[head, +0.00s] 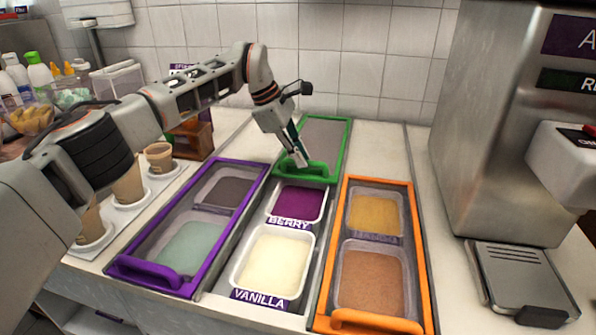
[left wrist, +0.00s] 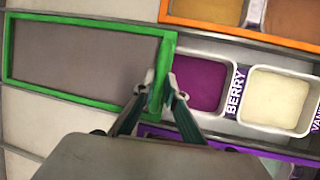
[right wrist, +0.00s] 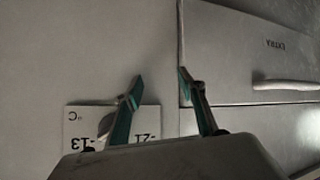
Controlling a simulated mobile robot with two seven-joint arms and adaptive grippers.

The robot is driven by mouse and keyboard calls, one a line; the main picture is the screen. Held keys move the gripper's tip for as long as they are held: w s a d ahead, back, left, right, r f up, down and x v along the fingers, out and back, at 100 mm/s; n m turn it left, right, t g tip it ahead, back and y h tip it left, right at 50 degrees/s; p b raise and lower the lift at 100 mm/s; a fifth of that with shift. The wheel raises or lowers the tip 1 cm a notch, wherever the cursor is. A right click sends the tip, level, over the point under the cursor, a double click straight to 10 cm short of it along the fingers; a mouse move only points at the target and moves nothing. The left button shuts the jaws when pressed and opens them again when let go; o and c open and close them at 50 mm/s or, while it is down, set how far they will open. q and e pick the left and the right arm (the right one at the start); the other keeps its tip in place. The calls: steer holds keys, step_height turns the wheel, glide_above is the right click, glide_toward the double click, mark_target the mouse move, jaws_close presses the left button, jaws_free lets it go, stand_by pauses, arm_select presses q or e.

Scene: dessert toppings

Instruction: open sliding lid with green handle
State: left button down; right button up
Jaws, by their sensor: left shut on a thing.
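The sliding lid with a green frame (head: 341,140) and a grey clear pane lies at the back of the middle column. Its green handle (head: 318,170) is at the lid's front edge. My left gripper (head: 302,163) is shut on the green handle; in the left wrist view the fingers (left wrist: 160,90) sit on both sides of it. The berry tub (head: 298,203) and the vanilla tub (head: 271,264) lie uncovered in front of the lid. My right gripper (right wrist: 168,92) is open and empty, in front of a grey cabinet front, and is out of the head view.
A purple-framed lid (head: 129,243) covers the left column and an orange-framed lid (head: 423,270) the right one. A large metal machine (head: 493,120) stands at the right. Cups in holders (head: 159,157) stand at the left. The tiled wall (head: 355,60) is behind.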

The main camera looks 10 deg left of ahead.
arm_select(q)
steer(key=shift+w+f+b, duration=0.2)
steer(key=shift+w+b, duration=0.15)
steer(key=shift+w, duration=0.25)
steer(key=shift+w+f+b, duration=0.15)
steer(key=shift+w+b, duration=0.2)
steer(key=shift+w, duration=0.2)
steer(key=shift+w+r, duration=0.15)
steer(key=shift+r, duration=0.15)
arm_select(e)
steer(key=shift+w+a+f, duration=0.2)
steer(key=shift+w+a, duration=0.05)
steer(key=shift+a, duration=0.1)
arm_select(q)
steer(key=c, duration=2.1)
jaws_free()
steer(key=shift+d, duration=0.1)
steer(key=v, duration=1.2)
arm_select(e)
steer(key=shift+a, duration=0.1)
